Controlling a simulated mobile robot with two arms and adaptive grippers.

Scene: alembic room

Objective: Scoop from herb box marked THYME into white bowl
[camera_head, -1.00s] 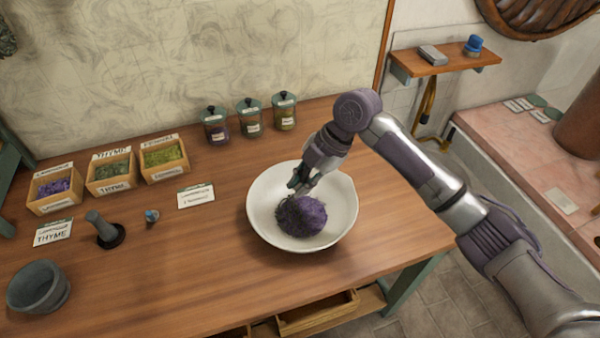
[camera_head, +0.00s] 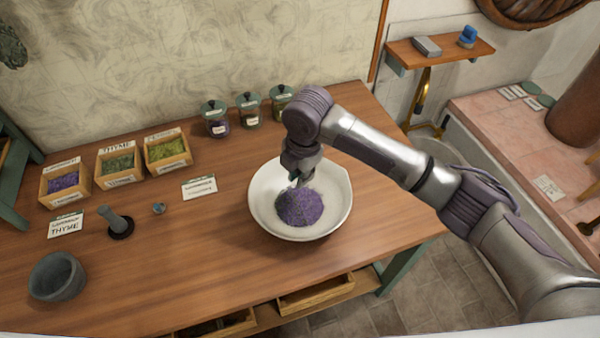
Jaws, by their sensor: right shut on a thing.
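The herb box marked THYME (camera_head: 120,179) is the middle one of three wooden boxes at the left back of the table. It holds dull green herb. The white bowl (camera_head: 336,208) stands at the table's middle right with a heap of purple herb (camera_head: 300,207) in it. My right gripper (camera_head: 299,180) points down over the bowl, just behind and above the heap. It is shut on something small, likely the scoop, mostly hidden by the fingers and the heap. My left gripper is out of view.
A purple-herb box (camera_head: 67,199) and a yellow-green herb box (camera_head: 168,167) flank the THYME box. Lidded jars (camera_head: 215,128) stand behind the bowl. The front middle of the table is clear.

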